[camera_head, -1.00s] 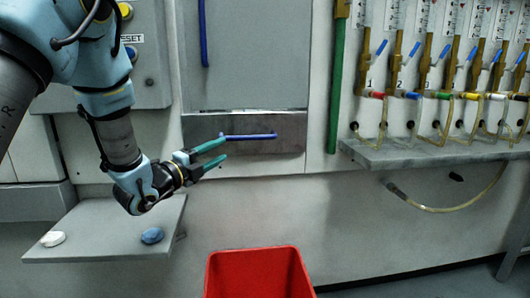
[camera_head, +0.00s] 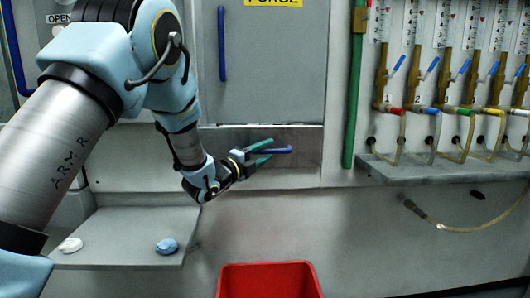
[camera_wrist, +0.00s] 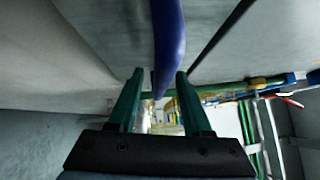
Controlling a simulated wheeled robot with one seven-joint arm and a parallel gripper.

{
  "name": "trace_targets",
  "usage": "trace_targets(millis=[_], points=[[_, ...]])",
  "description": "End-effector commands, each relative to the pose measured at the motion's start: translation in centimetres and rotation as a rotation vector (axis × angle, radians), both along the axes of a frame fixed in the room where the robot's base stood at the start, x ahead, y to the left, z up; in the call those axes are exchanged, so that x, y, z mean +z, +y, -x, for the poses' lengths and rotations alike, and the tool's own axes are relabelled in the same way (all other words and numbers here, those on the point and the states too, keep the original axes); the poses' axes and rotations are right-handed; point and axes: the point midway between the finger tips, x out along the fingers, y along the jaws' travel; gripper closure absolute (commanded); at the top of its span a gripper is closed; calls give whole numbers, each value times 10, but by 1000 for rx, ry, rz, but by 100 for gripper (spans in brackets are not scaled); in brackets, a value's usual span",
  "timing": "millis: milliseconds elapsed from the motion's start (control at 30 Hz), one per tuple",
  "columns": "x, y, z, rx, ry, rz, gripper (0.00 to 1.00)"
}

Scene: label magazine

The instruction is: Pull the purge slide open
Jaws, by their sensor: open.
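The purge slide (camera_head: 300,170) is a grey metal panel set low in the wall, below a grey door. Its blue bar handle (camera_head: 284,150) runs sideways across it. My gripper (camera_head: 268,150) is at the handle, with green fingers open. In the wrist view the blue handle (camera_wrist: 168,45) runs between the two fingers of my gripper (camera_wrist: 160,74), nearer the right finger, with gaps showing. Part of the handle is hidden behind the fingers in the head view. I see no gap showing the slide pulled out.
A red bin (camera_head: 270,280) stands on the floor below. A grey shelf (camera_head: 120,225) at left bears a white piece (camera_head: 70,245) and a blue piece (camera_head: 166,246). A green vertical pipe (camera_head: 353,90) and a tube rack ledge (camera_head: 440,168) are to the right.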

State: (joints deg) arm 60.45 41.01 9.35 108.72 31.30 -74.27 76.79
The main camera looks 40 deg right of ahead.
Motion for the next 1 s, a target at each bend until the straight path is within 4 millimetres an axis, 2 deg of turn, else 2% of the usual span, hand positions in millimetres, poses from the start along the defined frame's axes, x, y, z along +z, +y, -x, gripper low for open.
trace_targets(millis=[167, 600, 1000], points=[[0, 0, 0, 0, 0, 0, 50], [0, 0, 0, 0, 0, 0, 99], [0, 0, 0, 0, 0, -1, 100]])
